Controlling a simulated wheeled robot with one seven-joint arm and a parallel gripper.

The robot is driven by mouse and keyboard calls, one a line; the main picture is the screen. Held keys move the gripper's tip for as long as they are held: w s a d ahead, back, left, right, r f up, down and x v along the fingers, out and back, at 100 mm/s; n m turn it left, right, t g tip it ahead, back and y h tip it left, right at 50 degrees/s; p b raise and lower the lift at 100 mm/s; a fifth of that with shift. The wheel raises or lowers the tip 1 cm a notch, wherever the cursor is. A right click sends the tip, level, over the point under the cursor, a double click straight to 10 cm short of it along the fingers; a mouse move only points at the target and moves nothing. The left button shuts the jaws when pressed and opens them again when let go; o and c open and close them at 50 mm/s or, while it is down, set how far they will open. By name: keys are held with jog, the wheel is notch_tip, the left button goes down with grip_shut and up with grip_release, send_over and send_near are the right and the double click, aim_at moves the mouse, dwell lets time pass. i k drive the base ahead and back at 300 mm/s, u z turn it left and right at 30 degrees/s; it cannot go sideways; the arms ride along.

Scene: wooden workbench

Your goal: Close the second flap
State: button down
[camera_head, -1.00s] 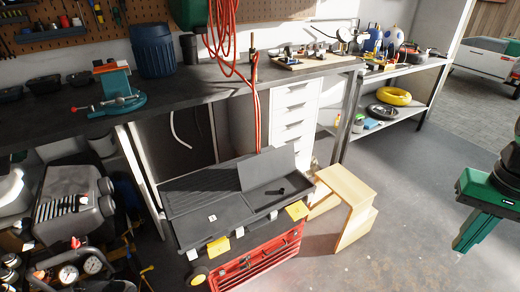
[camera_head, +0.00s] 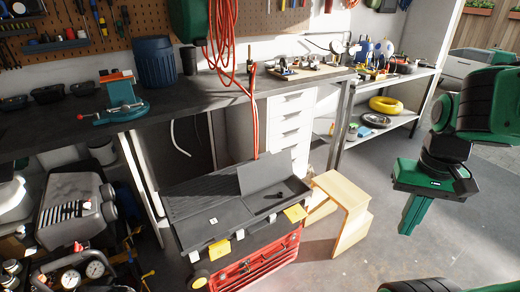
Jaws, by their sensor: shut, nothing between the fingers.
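A red toolbox (camera_head: 258,262) with a dark grey top stands on the floor in front of the workbench. On its top, the left flap (camera_head: 212,222) lies flat. The right flap (camera_head: 263,171) stands raised and tilted back at the rear. It leaves an open compartment (camera_head: 284,196) with a small dark item (camera_head: 273,192) in it. Yellow latches (camera_head: 295,213) sit along the front edge. My gripper (camera_head: 412,218), green and dark, hangs at the right, well apart from the toolbox, pointing down. It is shut and empty.
A light wooden step stool (camera_head: 343,208) stands right of the toolbox, between it and my gripper. The workbench (camera_head: 190,95) runs behind, with an orange cable (camera_head: 253,100) hanging down. A grey compressor (camera_head: 75,208) stands at left. Floor (camera_head: 375,250) right of the stool is clear.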

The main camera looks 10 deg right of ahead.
aim_at(270, 168)
jog(key=i, duration=1)
